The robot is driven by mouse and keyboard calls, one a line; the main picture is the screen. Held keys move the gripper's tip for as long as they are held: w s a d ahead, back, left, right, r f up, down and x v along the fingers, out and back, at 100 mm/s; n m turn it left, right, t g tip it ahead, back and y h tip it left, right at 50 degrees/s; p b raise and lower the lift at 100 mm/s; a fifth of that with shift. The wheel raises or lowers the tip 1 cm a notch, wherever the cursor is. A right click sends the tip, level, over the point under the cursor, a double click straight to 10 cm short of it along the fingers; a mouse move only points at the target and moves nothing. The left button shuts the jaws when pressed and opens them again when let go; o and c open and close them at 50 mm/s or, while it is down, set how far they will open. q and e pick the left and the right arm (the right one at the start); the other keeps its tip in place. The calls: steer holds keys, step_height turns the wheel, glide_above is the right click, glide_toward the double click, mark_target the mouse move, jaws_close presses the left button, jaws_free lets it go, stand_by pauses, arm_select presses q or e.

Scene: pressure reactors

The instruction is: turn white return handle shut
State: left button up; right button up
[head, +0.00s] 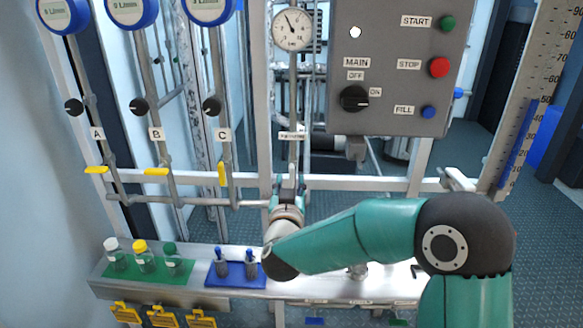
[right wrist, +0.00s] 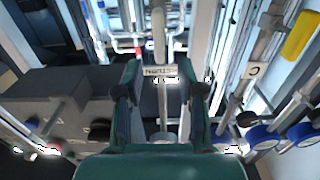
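My right gripper (head: 288,186) reaches up in front of the grey vertical pipe (head: 292,88) under the round gauge. A small label (head: 291,135) on this pipe is too blurred to read surely. In the right wrist view, my right gripper (right wrist: 162,88) has its teal fingers apart. The label (right wrist: 160,72) and pipe (right wrist: 163,112) show between them, with no clear contact. I cannot make out the white return handle for certain; the gripper hides part of the pipe in the head view. My left gripper is not in view.
Yellow handles (head: 156,172) sit on pipes A, B and C at left. A grey control box (head: 385,75) hangs right of the gauge. Below, a metal shelf (head: 190,292) carries bottles on a green mat (head: 118,271) and a blue mat (head: 212,280).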

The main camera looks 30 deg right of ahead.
mark_target(291, 173)
steer(key=p+x, duration=0.1)
steer(key=x, duration=0.5)
steer(key=shift+w+d, duration=0.15)
jaws_close()
